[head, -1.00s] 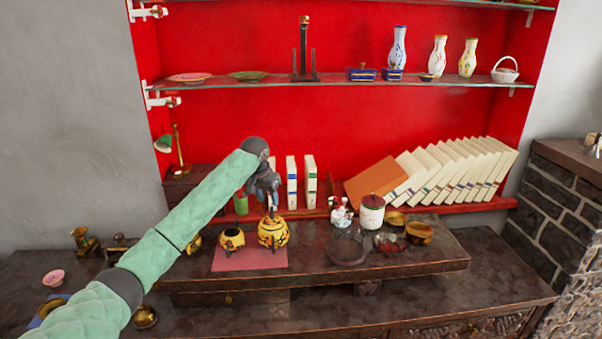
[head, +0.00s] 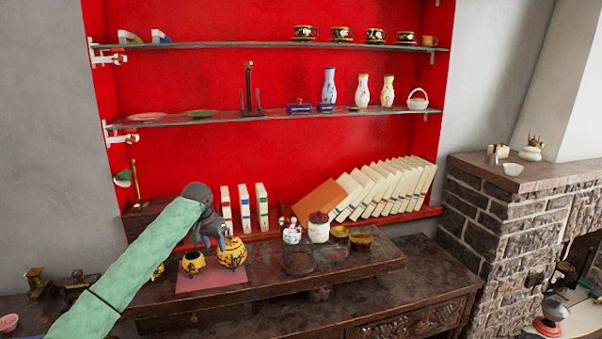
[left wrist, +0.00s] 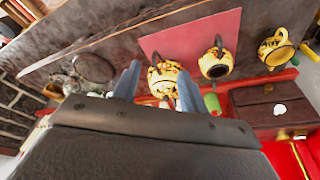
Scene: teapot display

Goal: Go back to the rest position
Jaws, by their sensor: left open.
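My left gripper (head: 212,240) is open and empty in the head view, beside and a little above two yellow patterned pots. The larger pot (head: 232,252) is just right of it, and the smaller pot (head: 192,263) is below and left. Both stand upright on a pink mat (head: 212,282) on the dark wooden stand. In the left wrist view my open fingers (left wrist: 157,78) point towards the larger pot (left wrist: 163,84), with the smaller pot (left wrist: 216,66) to its right. The gap between fingers and pot is hard to judge. My right gripper is not in view.
A third yellow pot (left wrist: 275,50) shows in the left wrist view. White books (head: 243,208), a lidded white jar (head: 318,230) and brown bowls (head: 360,242) are behind and right. Glass shelves (head: 270,118) hold vases and dishes. A brick fireplace (head: 510,220) stands at the right.

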